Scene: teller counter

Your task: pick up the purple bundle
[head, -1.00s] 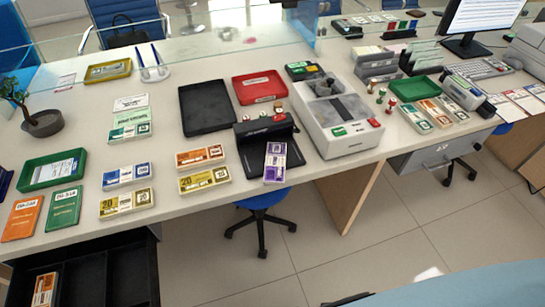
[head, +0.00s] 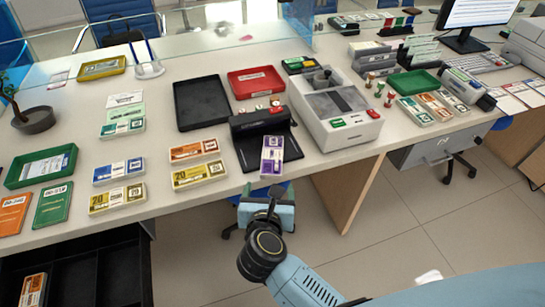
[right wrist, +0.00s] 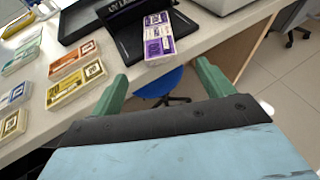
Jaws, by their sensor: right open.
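The purple bundle (head: 272,156) is a small white and purple block. It lies at the front edge of the counter, on the front of a black device (head: 262,126). In the right wrist view the purple bundle (right wrist: 158,38) is ahead of the fingers, near the top middle. My right gripper (head: 268,192) is just in front of the counter edge, below the bundle and apart from it. In the right wrist view its two green fingers (right wrist: 160,88) are spread wide with nothing between them. My left gripper is not in view.
Orange (head: 194,150) and yellow (head: 199,175) bundles lie left of the purple one. A large grey and white machine (head: 336,110) stands to its right. A black tray (head: 202,102) and a red tray (head: 256,80) lie behind. An open black drawer (head: 92,275) is at lower left.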

